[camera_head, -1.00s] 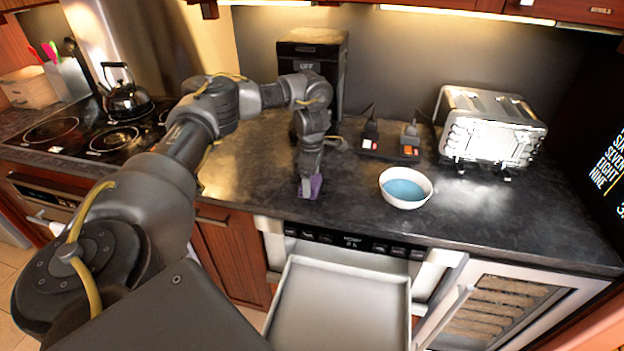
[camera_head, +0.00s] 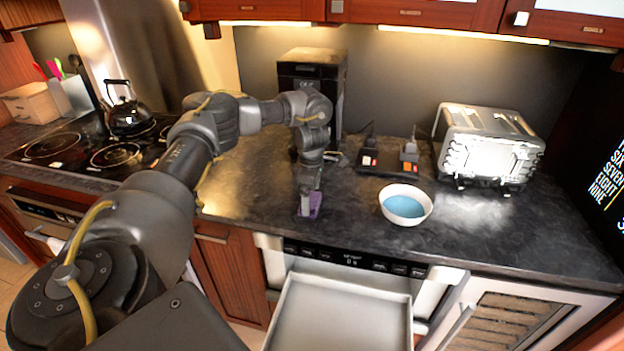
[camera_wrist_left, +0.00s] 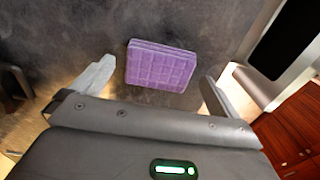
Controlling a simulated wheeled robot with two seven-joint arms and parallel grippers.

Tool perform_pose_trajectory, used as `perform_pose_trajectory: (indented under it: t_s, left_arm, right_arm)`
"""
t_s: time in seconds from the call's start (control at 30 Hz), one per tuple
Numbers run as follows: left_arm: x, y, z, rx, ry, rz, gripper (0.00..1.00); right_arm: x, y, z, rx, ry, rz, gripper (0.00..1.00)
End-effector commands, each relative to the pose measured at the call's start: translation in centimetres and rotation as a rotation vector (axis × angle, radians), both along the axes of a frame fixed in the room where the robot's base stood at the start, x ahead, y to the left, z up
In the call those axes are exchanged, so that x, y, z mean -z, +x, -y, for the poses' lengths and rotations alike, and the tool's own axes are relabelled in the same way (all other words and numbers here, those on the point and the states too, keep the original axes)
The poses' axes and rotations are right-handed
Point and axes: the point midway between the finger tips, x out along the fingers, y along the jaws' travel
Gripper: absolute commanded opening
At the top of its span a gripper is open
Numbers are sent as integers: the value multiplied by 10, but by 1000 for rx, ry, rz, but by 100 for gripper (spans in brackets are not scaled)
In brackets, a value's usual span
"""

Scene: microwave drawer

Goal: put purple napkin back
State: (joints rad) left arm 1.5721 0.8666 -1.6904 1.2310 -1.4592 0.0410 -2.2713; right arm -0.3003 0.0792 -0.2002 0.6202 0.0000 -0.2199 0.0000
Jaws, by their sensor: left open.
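The purple napkin (camera_head: 315,203) lies on the dark countertop near its front edge, just above the open microwave drawer. In the left wrist view the folded napkin (camera_wrist_left: 160,66) lies flat between and a little beyond my two fingertips, with gaps on both sides. My left gripper (camera_head: 306,203) is open and points down right at the napkin, partly hiding it in the head view. It also shows in the left wrist view (camera_wrist_left: 157,85) with its fingers spread. The microwave drawer (camera_head: 340,312) is pulled out and looks empty. My right gripper is not in view.
A white bowl with blue contents (camera_head: 405,205) stands on the counter to the right. A toaster (camera_head: 490,145), a dark coffee machine (camera_head: 312,85) and a small black rack (camera_head: 390,158) stand behind. A kettle (camera_head: 130,112) is on the stove. The counter's right front is clear.

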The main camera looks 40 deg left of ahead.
Motion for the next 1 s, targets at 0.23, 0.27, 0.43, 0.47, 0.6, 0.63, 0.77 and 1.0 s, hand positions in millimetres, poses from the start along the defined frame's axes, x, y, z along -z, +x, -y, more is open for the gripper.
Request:
perform_pose_trajectory:
  t_s: [0.23, 0.27, 0.43, 0.47, 0.6, 0.63, 0.77, 1.0]
  left_arm:
    - [-52, 1, 0, 2, 2, 5, 100]
    - [-59, 1, 0, 2, 2, 6, 100]
    - [-89, 1, 0, 0, 2, 5, 100]
    - [-93, 1, 0, -1, 1, 4, 100]
    - [-107, 1, 0, 1, 0, 2, 100]
    - [-109, 1, 0, 0, 0, 2, 100]
    - [-112, 0, 0, 0, 0, 0, 100]
    - [-112, 0, 0, 0, 0, 0, 100]
  right_arm:
    - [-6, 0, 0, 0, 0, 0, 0]
    - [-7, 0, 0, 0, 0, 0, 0]
    - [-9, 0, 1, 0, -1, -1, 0]
    - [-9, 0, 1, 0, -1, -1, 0]
    - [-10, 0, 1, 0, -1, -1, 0]
    - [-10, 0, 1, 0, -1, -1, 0]
    - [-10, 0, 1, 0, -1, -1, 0]
    - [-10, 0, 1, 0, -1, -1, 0]
